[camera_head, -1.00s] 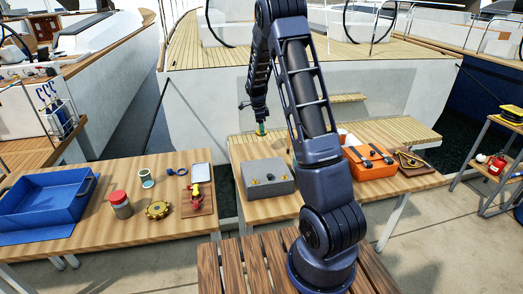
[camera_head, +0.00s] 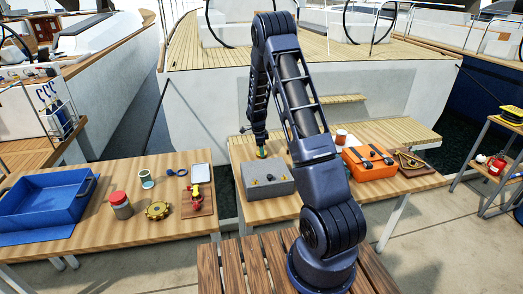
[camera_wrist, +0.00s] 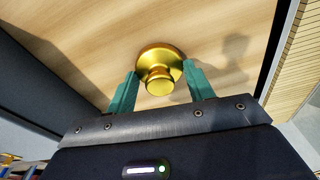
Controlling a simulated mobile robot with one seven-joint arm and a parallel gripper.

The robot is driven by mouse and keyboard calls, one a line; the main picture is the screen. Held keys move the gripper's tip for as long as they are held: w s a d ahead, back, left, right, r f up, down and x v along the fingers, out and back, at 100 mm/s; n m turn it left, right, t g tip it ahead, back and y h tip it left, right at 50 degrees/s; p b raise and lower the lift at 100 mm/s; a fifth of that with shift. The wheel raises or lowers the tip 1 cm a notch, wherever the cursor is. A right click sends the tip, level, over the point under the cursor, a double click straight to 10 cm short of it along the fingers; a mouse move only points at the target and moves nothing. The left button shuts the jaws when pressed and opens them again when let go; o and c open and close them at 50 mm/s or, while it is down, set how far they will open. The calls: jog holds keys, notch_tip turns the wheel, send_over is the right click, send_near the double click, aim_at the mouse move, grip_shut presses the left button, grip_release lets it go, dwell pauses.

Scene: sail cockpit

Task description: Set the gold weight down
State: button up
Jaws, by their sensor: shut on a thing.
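The gold weight (camera_wrist: 160,68), a shiny knobbed piece with a wide round flange, is between the two green fingers of my gripper (camera_wrist: 159,90) in the wrist view. The fingers are shut on its knob. Pale wood lies beyond it, with a shadow to the right; I cannot tell whether the weight touches the wood. In the head view my gripper (camera_head: 262,152) points down at the back edge of the grey block (camera_head: 251,191) on the middle table (camera_head: 310,195). The weight is too small or hidden to make out there.
Small dark and gold pieces (camera_head: 270,178) sit on the grey block. An orange case (camera_head: 369,172) and a white-and-red cup (camera_head: 341,136) stand to the right. The left table holds a blue tray (camera_head: 45,221), a red-lidded jar (camera_head: 121,211) and a gold gear (camera_head: 157,210).

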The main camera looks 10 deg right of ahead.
jog(key=shift+f, duration=0.1)
jog(key=o, duration=1.2)
